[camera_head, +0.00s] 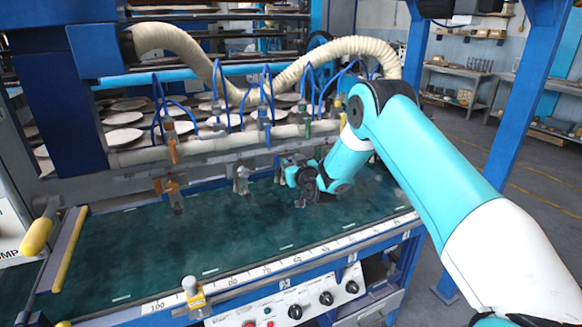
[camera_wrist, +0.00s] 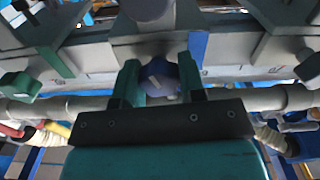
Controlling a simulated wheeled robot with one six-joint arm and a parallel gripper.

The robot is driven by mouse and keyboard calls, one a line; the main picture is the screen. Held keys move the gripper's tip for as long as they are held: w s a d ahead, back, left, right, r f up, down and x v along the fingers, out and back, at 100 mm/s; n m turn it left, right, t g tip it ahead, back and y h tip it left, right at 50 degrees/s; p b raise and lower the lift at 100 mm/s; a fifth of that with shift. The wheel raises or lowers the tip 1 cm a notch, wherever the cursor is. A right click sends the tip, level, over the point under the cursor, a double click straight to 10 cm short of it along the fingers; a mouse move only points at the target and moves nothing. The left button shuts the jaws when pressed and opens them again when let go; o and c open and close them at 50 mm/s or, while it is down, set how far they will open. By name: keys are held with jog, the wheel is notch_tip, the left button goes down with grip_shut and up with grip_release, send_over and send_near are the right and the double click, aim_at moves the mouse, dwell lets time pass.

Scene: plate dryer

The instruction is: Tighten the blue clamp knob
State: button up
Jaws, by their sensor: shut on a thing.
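The blue clamp knob (camera_wrist: 158,80) sits between the two green fingers of my gripper (camera_wrist: 158,72) in the wrist view. The fingers are shut on it, one on each side. A dark grey plate at the base of the fingers covers the near part of the view. In the head view my gripper (camera_head: 302,184) is down at the row of clamps over the green table, and it hides the blue knob there.
An orange clamp (camera_head: 174,193) and a grey clamp (camera_head: 242,178) stand left of my gripper. Thin blue hoses (camera_head: 160,105) and a thick cream hose (camera_head: 340,48) run behind. The green table (camera_head: 130,255) is clear in front. A blue post (camera_head: 520,110) stands right.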

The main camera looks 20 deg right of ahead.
jog(key=m+b, duration=0.4)
jog(key=m, duration=0.1)
jog(key=shift+f+m, duration=0.1)
jog(key=shift+m, duration=0.2)
jog(key=m+b, duration=0.2)
jog(key=m, duration=0.3)
jog(key=shift+b, duration=0.35)
jog(key=m+b, duration=0.1)
jog(key=m, duration=0.4)
jog(key=shift+m+b, duration=0.3)
jog(key=shift+m, duration=0.1)
jog(key=m, duration=0.5)
jog(key=shift+m+b, duration=0.3)
jog(key=shift+b, duration=0.1)
jog(key=o, duration=0.9)
jog(key=shift+o, duration=0.2)
